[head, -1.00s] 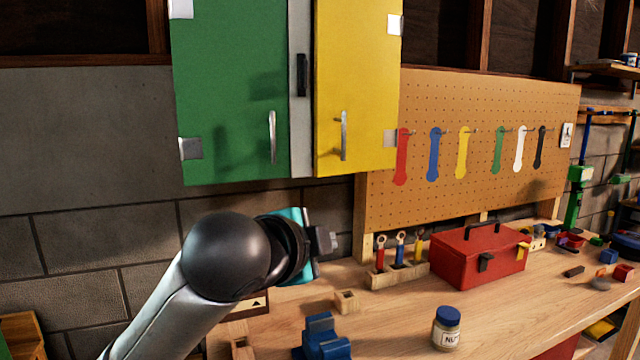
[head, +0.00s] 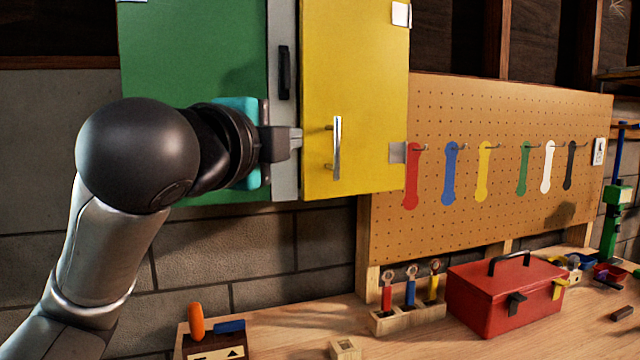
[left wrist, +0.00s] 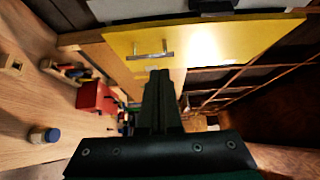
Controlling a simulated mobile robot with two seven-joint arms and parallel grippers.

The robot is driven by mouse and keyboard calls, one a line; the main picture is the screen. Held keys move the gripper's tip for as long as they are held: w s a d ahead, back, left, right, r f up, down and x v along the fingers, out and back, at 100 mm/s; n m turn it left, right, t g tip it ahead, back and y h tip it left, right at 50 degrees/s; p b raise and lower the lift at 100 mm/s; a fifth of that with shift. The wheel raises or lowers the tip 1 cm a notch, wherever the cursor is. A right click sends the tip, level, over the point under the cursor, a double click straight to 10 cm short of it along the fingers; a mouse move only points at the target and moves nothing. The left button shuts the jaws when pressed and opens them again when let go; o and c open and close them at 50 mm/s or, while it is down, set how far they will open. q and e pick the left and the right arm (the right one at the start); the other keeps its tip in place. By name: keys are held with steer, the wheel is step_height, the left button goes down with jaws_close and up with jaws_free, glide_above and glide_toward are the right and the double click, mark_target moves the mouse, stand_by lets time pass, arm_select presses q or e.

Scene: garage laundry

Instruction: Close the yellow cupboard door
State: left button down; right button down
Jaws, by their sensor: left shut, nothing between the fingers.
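The yellow cupboard door (head: 355,80) hangs right of the green door in the head view, with a grey strip between them. Its silver upright handle (head: 337,148) is near its left edge, and hinge plates show on its right. How far it stands ajar is hard to tell. In the left wrist view the yellow door (left wrist: 220,42) lies across the top, with its handle (left wrist: 150,55). My left gripper (head: 297,143) is shut and empty, its tips before the door's left edge, left of the handle. Contact is unclear. My right gripper is not in view.
The green door (head: 195,60) and a black handle (head: 284,73) on the grey strip are beside it. Below are the workbench (head: 290,325), a red toolbox (head: 505,300) and a tool rack (head: 405,318). A pegboard (head: 480,120) with coloured tool shapes is at right.

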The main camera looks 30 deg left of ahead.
arm_select(q)
step_height(320, 180, down, 6)
steer(key=b, duration=0.5)
steer(key=p, duration=1.5)
glide_toward(314, 167)
steer(key=w+d, duration=0.1)
steer(key=d, duration=0.2)
steer(key=w+a+b, duration=0.1)
steer(key=w, duration=0.1)
steer(key=w+a, duration=0.2)
steer(key=shift+f+b, duration=0.2)
steer(key=shift+b, duration=0.15)
steer(key=shift+w+a+r, duration=0.1)
steer(key=shift+w+a, duration=0.25)
steer(key=shift+a, duration=0.15)
